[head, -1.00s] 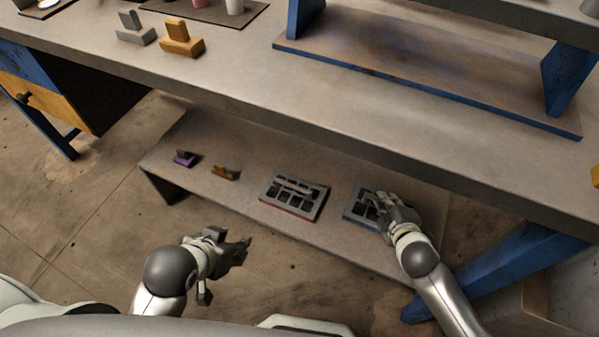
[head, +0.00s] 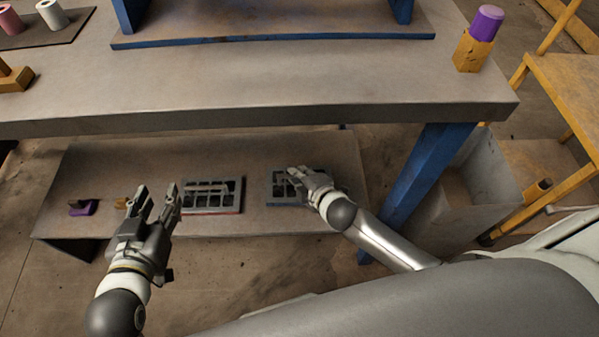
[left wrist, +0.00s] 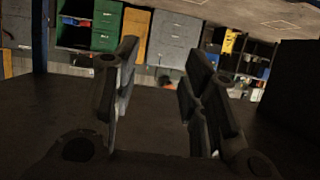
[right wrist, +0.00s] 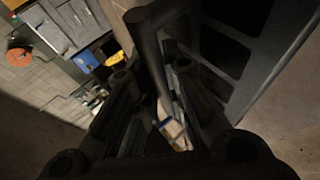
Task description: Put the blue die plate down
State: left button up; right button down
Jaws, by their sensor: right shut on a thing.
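The blue die plate (head: 278,198), a dark grid with a blue edge, is at the right part of the lower shelf (head: 110,165). It lies flat, on the shelf or very close above it; I cannot tell which. My right gripper (head: 300,177) is shut on its bar handle, and the hand covers the plate's right part. The right wrist view shows the handle between the fingers and the plate's openings (right wrist: 225,52) beside it. My left gripper (head: 158,196) is open and empty, in front of the shelf; its spread fingers also show in the left wrist view (left wrist: 158,90).
A similar plate with a red edge (head: 213,208) lies left of the blue one. A small purple piece (head: 82,208) and an orange piece (head: 122,203) are further left. The workbench top (head: 260,85) overhangs the shelf. A blue leg (head: 425,175) stands at right.

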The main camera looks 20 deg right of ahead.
jog(key=shift+w+f, duration=0.15)
jog(key=shift+a+f+b, duration=0.1)
jog(key=shift+f+b, duration=0.2)
jog(key=shift+f, duration=0.05)
notch_tip(320, 180, down, 3)
jog(key=shift+r+b, duration=0.2)
jog(key=shift+b, duration=0.5)
pick_arm(q)
notch_tip(320, 180, up, 10)
jog(key=w+d+t+h, duration=0.2)
jog(key=t, duration=0.4)
jog(key=shift+f, duration=0.2)
pick_arm(e)
jog(key=shift+f, duration=0.1)
jog(key=c, duration=1.9)
grip_release()
jog(key=shift+f, duration=0.3)
jog(key=o, duration=0.4)
pick_arm(q)
jog(key=shift+s+r, duration=0.1)
jog(key=shift+r, duration=0.05)
pick_arm(e)
jog(key=shift+r, duration=0.1)
